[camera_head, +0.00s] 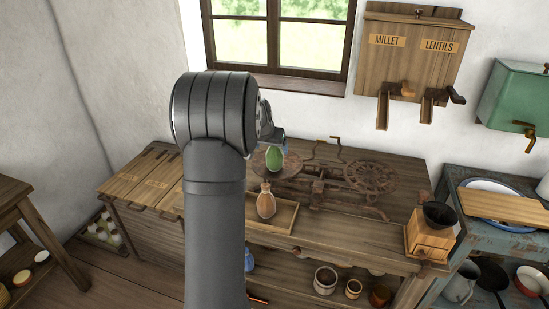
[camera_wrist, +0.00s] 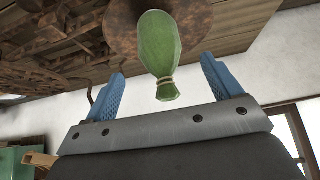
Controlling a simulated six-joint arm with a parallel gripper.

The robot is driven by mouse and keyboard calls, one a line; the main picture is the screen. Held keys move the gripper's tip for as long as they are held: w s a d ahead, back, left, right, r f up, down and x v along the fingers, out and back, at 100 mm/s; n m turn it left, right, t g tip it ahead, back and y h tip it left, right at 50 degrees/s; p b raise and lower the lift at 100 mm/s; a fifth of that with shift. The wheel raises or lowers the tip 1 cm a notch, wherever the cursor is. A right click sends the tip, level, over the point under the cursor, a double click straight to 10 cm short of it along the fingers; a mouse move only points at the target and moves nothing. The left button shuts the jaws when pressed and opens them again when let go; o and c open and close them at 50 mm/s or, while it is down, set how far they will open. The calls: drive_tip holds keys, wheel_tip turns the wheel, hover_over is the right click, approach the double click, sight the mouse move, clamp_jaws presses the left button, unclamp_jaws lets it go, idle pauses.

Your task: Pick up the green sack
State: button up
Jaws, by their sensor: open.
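The green sack (camera_head: 274,158) rests on the left pan (camera_head: 262,167) of a rusty balance scale on the wooden counter. In the wrist view the green sack (camera_wrist: 159,52) has a tied neck that lies between the two blue fingers of my gripper (camera_wrist: 164,82). The fingers are open, with a clear gap on each side of the sack. In the head view my arm hides most of the gripper; only a little blue of a finger (camera_head: 279,137) shows by the sack.
An orange-brown sack (camera_head: 266,203) stands in a wooden tray (camera_head: 285,217) in front of the scale. The scale's right pan (camera_head: 370,177) is empty. A coffee grinder (camera_head: 432,233) stands at the counter's right end. A millet and lentils dispenser (camera_head: 414,52) hangs on the wall.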

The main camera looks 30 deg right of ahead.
sight(273, 151)
drive_tip(key=shift+x, duration=3.5)
drive_tip(key=c, duration=1.2)
